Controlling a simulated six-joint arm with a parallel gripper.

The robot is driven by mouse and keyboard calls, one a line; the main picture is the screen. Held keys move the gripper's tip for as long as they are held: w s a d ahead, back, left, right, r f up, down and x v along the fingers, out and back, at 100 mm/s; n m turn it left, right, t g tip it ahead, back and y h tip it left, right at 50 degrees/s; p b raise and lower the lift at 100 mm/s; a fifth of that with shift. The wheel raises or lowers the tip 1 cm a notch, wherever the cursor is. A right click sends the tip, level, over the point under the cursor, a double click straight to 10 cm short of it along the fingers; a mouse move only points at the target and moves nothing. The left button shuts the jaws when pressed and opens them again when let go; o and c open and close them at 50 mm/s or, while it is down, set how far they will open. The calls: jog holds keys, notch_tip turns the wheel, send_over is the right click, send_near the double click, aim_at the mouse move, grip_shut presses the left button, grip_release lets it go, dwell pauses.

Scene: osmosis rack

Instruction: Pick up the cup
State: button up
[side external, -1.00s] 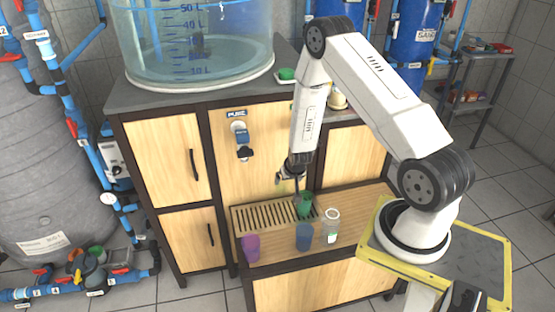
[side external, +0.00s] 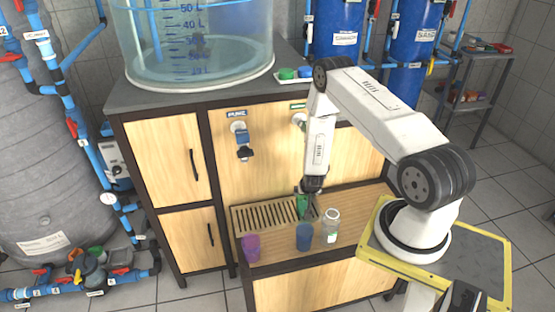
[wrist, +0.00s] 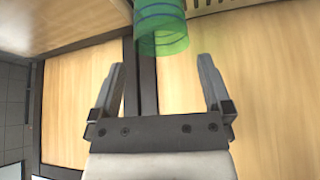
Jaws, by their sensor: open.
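A translucent green cup (side external: 302,207) stands at the right end of the slatted drip grate. It also shows in the wrist view at the top (wrist: 161,28), cut off by the frame edge. My gripper (wrist: 161,63) is open and empty, with its two fingers apart just short of the green cup, which lines up with the gap between them. In the side view my gripper (side external: 306,193) is close to the green cup and covers part of it. A purple cup (side external: 251,247) and a blue cup (side external: 304,236) stand nearer the front edge of the wooden counter.
The slatted grate (side external: 262,215) lies along the cabinet front. The counter is bare toward the right.

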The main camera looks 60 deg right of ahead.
aim_at(304, 197)
jog(key=shift+w+d+f, duration=0.1)
jog(key=shift+d+f, duration=0.1)
jog(key=shift+f, duration=0.3)
jog(key=shift+x, duration=2.6)
jog(key=shift+a, duration=0.15)
jog(key=c, duration=1.1)
jog(key=shift+c, duration=0.2)
jog(key=shift+r, duration=0.15)
